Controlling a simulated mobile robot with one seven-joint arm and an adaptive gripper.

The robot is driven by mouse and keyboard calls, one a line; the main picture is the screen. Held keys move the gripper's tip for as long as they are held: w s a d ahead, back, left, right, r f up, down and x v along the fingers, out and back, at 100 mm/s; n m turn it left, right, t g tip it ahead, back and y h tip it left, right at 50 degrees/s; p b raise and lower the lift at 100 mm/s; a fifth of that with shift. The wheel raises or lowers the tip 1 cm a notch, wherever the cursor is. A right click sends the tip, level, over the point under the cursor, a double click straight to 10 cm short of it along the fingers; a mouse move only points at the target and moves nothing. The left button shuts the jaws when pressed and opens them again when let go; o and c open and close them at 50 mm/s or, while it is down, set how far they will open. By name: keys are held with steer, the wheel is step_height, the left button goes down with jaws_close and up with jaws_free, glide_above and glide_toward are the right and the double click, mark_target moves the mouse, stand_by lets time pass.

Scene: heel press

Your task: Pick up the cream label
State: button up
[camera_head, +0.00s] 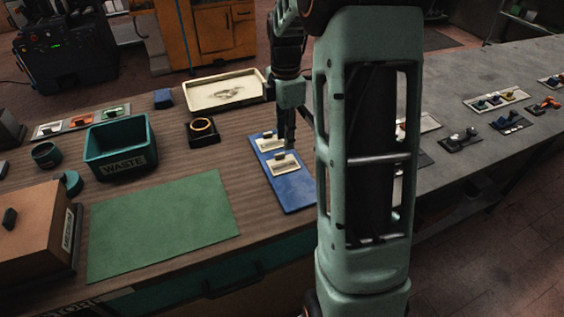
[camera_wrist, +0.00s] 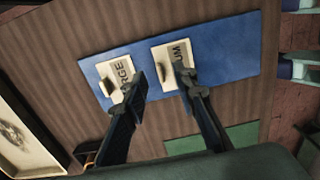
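The far cream label (camera_head: 266,145) reads partly as "LARGE" in the wrist view (camera_wrist: 114,66). The near cream label (camera_head: 287,170) ends in "UM" in the wrist view (camera_wrist: 182,50). My gripper (camera_head: 287,145) is above the board by the labels. In the wrist view its two fingers (camera_wrist: 162,82) are apart with nothing between them. The left finger covers part of the "LARGE" label and the right finger part of the other. I cannot tell the exact height of the fingertips.
A green mat (camera_head: 165,225) lies in front. A brown box (camera_head: 30,220) stands far left.

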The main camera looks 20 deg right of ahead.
mark_target(284, 153)
steer(key=f, duration=0.5)
steer(key=shift+w+a, duration=0.1)
steer(key=shift+a, duration=0.1)
steer(key=shift+c, duration=0.6)
jaws_close()
